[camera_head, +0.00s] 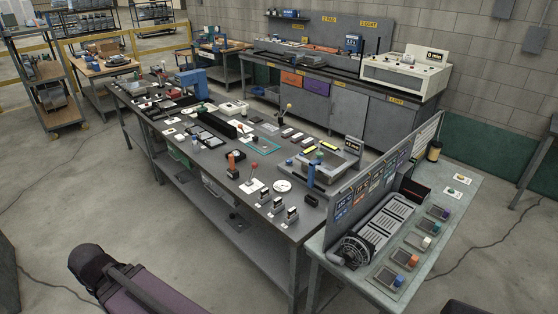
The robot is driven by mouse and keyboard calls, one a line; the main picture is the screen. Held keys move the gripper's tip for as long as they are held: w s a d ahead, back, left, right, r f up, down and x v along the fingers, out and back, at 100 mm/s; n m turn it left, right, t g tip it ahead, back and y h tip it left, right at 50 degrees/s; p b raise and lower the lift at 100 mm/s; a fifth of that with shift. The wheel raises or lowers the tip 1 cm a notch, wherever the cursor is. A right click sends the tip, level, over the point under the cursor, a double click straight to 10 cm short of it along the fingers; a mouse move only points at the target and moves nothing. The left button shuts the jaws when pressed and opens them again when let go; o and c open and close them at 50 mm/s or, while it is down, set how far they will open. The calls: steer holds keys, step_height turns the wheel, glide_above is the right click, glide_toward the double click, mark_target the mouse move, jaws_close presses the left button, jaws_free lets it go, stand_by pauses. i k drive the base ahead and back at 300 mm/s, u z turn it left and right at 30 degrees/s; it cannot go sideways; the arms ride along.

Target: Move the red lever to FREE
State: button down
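A lever with a red knob (254,168) rises from a small white plate (249,186) near the front edge of the long workbench (175,150). Another small red knob (240,128) shows farther back on the same bench. I cannot tell for certain which is the task's red lever. Any FREE marking is too small to read, so the lever's setting cannot be told. Part of my own body, dark and purple, shows at the bottom left, well apart from the bench. My gripper's fingers are not in view.
An orange-handled device (232,161) stands left of the front lever, and a round white dial (282,186) to its right. Several small switch blocks (278,207) line the near edge. A side table (450,215) with an upright panel adjoins at right. The floor (190,255) in front is clear.

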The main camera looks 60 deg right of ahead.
mark_target(255, 165)
steer(key=u, duration=0.1)
steer(key=k, duration=0.1)
steer(key=z, duration=2.15)
steer(key=i, duration=0.95)
steer(key=z, duration=0.1)
steer(key=k, duration=0.9)
